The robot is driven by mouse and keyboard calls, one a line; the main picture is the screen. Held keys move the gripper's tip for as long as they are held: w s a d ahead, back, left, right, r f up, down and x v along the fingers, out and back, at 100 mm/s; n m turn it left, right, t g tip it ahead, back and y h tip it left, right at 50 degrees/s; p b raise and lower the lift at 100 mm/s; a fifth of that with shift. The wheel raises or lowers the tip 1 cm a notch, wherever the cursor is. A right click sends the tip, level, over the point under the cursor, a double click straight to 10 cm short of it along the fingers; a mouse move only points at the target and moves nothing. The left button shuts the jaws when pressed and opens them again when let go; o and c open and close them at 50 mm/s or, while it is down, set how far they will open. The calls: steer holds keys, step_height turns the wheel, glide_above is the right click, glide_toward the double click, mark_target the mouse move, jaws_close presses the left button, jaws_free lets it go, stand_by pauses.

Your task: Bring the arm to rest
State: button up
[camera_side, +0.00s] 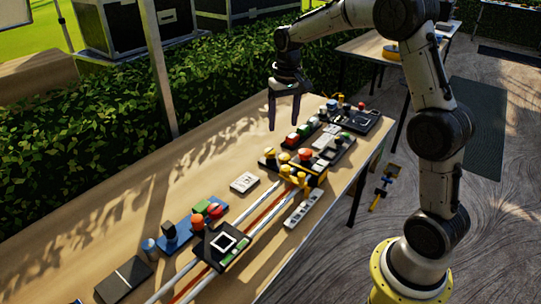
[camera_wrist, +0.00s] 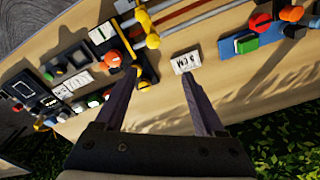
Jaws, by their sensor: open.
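My gripper (camera_side: 285,108) hangs from my arm over the far part of the wooden table (camera_side: 120,225), above bare wood to the left of the control panels. Its two fingers point down and are apart, with nothing between them. In the wrist view my gripper (camera_wrist: 157,85) also shows open and empty, with its fingers spread. A small white card-like block (camera_wrist: 186,62) appears just beyond the right fingertip there. It lies on the table, and in the side view the white block (camera_side: 244,182) is well to the near left of my gripper.
Control panels with coloured knobs (camera_side: 305,155) line the table's right side. Rails (camera_side: 262,212) carry a black carriage (camera_side: 220,245). A blue tray (camera_side: 180,232) and a dark box (camera_side: 124,280) stand at the near left. A hedge (camera_side: 80,140) and a pole (camera_side: 160,70) border the left side.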

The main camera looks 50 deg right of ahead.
steer(key=s+a+r+n+t, duration=0.3)
steer(key=s+a+r+t, duration=0.1)
steer(key=s+a+r, duration=0.85)
steer(key=s+a+f+n, duration=0.1)
steer(key=s+f, duration=0.5)
steer(key=s, duration=0.8)
steer(key=shift+s+n+t, duration=0.25)
steer(key=shift+n+t, duration=0.15)
steer(key=shift+n, duration=0.5)
steer(key=shift+a, duration=0.1)
